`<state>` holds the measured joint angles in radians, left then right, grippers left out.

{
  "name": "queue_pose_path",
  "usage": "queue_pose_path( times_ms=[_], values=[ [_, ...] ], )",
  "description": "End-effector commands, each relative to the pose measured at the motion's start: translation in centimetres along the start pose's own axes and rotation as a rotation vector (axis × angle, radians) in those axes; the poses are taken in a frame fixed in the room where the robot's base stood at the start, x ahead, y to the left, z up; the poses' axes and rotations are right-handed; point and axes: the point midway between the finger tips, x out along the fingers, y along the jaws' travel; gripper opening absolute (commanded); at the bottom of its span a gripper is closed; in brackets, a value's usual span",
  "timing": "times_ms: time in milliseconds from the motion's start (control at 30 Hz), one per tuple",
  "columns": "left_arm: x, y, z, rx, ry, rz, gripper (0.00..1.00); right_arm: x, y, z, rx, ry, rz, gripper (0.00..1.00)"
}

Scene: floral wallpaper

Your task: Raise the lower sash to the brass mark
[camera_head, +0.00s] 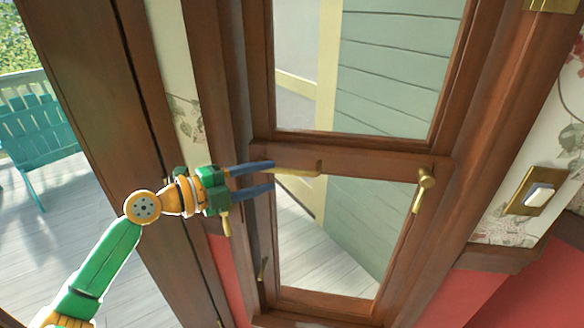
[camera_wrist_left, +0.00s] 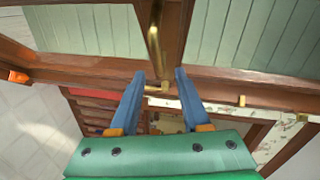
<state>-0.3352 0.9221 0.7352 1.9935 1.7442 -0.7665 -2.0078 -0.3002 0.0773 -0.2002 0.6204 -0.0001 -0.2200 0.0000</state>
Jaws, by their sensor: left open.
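A tall window in brown wood shows in the head view, with a glazed upper sash (camera_head: 395,60) and a glazed lower sash (camera_head: 400,255) meeting at a cross rail. In the left wrist view, a brass handle (camera_wrist_left: 155,45) lies ahead of the open fingers (camera_wrist_left: 160,76). I cannot tell which brass piece is the mark. My right gripper is out of view.
A light switch (camera_head: 538,197) on a brass plate is on the floral wall at right. A brass piece (camera_head: 550,4) is at the top right. A small brass fitting (camera_head: 262,270) is on the lower left frame. A teal chair (camera_head: 38,135) stands on the deck outside.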

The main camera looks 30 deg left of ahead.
Motion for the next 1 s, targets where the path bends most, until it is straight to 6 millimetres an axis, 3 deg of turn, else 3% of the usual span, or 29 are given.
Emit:
queue_pose_path(
  times_ms=[400,800,833,1000],
  values=[
    [5.6,-0.3,0.1,-0.008,-0.004,-0.002,0.47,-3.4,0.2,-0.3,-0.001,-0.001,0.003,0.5],
    [6.7,0.2,0.1,-0.005,-0.004,0.002,0.47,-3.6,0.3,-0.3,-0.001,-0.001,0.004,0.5],
    [6.7,0.2,0.1,-0.005,-0.004,0.002,0.44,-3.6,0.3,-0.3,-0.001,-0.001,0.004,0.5],
    [6.7,0.2,0.1,-0.006,-0.004,0.002,0.0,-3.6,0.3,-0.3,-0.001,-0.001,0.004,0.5]
  ],
)
